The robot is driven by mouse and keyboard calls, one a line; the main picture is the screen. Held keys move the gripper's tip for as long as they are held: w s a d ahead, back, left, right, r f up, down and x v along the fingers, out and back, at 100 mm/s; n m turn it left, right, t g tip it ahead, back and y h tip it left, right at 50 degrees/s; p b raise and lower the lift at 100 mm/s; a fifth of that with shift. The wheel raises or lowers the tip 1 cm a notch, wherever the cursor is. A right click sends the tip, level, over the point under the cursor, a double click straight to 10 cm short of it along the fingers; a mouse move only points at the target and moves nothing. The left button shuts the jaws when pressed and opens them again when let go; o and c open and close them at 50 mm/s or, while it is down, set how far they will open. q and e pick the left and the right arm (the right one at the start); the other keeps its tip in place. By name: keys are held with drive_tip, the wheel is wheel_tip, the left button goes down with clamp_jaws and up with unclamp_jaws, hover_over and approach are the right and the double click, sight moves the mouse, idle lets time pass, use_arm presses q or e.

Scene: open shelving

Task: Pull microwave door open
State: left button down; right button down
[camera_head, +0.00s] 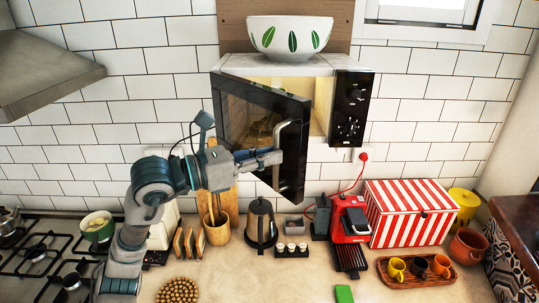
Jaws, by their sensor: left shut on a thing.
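The microwave (349,100) is mounted on the tiled wall, with its black control panel on the right. Its dark glass door (251,112) is hinged on the left and stands partly open, swung out toward me. The door has a vertical metal handle (279,138) near its right edge. My left gripper (273,157) reaches in from the left and is shut on the handle at its lower part. The fingers partly hide the handle there. My right gripper is not in view.
A white bowl with green leaves (290,37) sits on top of the microwave. Below the door stand a kettle (261,223), a utensil pot (217,229) and a red coffee machine (349,222). A striped box (409,213) is at right. A gas hob (40,255) lies at left.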

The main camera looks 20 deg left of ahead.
use_arm(q)
drive_tip(key=s+a+m+g+h, duration=0.1)
drive_tip(key=s+a+m+g, duration=0.1)
drive_tip(key=a, duration=0.6)
drive_tip(key=s+a+m+g+h, duration=0.2)
drive_tip(key=s+a+m+g, duration=0.1)
drive_tip(key=s+a+g, duration=0.2)
drive_tip(key=s+a, duration=0.2)
drive_tip(key=a, duration=0.1)
drive_tip(key=shift+a+h, duration=0.15)
drive_tip(key=shift+h, duration=0.15)
drive_tip(key=shift+r, duration=0.1)
drive_tip(key=c, duration=1.2)
unclamp_jaws()
drive_tip(key=shift+w, duration=0.2)
drive_tip(key=v, duration=1.2)
drive_tip(key=shift+w+a+f, duration=0.2)
